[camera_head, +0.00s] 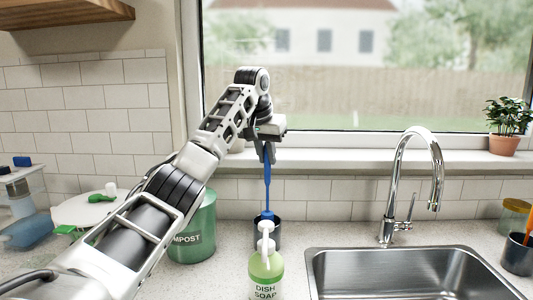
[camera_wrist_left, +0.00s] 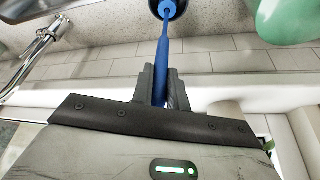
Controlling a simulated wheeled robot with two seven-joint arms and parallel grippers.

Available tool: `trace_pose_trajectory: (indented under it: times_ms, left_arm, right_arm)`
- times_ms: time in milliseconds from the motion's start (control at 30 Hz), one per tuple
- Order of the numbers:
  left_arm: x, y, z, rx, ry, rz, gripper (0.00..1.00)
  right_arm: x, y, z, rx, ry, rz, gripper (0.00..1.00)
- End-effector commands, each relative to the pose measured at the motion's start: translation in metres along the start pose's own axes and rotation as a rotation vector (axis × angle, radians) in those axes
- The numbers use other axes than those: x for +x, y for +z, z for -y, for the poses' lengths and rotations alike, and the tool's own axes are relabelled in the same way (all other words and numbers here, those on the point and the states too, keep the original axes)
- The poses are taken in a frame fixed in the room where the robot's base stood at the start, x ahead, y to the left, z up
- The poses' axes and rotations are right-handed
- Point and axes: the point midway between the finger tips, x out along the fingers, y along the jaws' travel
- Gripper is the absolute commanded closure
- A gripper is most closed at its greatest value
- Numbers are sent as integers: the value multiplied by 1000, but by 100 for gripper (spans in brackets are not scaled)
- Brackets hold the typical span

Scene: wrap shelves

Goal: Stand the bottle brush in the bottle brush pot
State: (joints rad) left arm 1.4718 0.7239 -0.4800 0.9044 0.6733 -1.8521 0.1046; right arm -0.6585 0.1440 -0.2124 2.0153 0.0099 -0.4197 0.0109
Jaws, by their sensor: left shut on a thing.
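My left gripper (camera_head: 266,152) is shut on the upper part of the blue bottle brush (camera_head: 267,188) and holds it upright. The brush hangs straight down, its lower end at the mouth of the dark bottle brush pot (camera_head: 274,238) on the counter. In the left wrist view, the fingers (camera_wrist_left: 160,74) clasp the blue handle (camera_wrist_left: 162,52), and the brush's far end lies within the dark round outline of the pot (camera_wrist_left: 183,11). How deep the end sits is hidden. My right gripper is in neither view.
A dish soap bottle (camera_head: 265,277) stands just in front of the pot and partly covers it. A green compost bin (camera_head: 196,236) is to the left. The sink (camera_head: 405,277) and tap (camera_head: 388,215) are to the right. The window sill (camera_head: 365,160) runs behind.

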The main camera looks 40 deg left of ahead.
Motion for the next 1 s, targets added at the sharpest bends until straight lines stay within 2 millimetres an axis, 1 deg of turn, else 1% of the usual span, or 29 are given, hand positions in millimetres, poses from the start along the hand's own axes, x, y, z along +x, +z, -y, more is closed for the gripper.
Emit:
trace_pose_trajectory:
  times_ms: [167, 200, 267, 300, 567, 667, 767, 867, 1000]
  left_arm:
    - [0, 0, 0, 0, 0, -1, 100]
    - [0, 0, 0, 0, 0, -1, 82]
    - [0, 0, 0, 0, 0, -1, 65]
    - [0, 0, 0, 0, 0, 0, 59]
    - [-1, 0, 0, 0, 0, 0, 59]
    - [-6, -1, 0, 0, 1, -2, 59]
    - [-19, -1, 0, 0, 1, -4, 59]
    - [-40, -1, -1, 1, 3, -6, 59]
    - [-77, -2, 0, 0, 0, -6, 59]
  right_arm:
    - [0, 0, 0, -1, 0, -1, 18]
    - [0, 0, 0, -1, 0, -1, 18]
    - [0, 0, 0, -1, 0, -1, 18]
    - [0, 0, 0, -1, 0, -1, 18]
    - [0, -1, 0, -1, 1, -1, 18]
    - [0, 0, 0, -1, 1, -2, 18]
    - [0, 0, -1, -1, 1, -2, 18]
    - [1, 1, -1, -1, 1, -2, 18]
    - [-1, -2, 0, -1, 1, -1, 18]
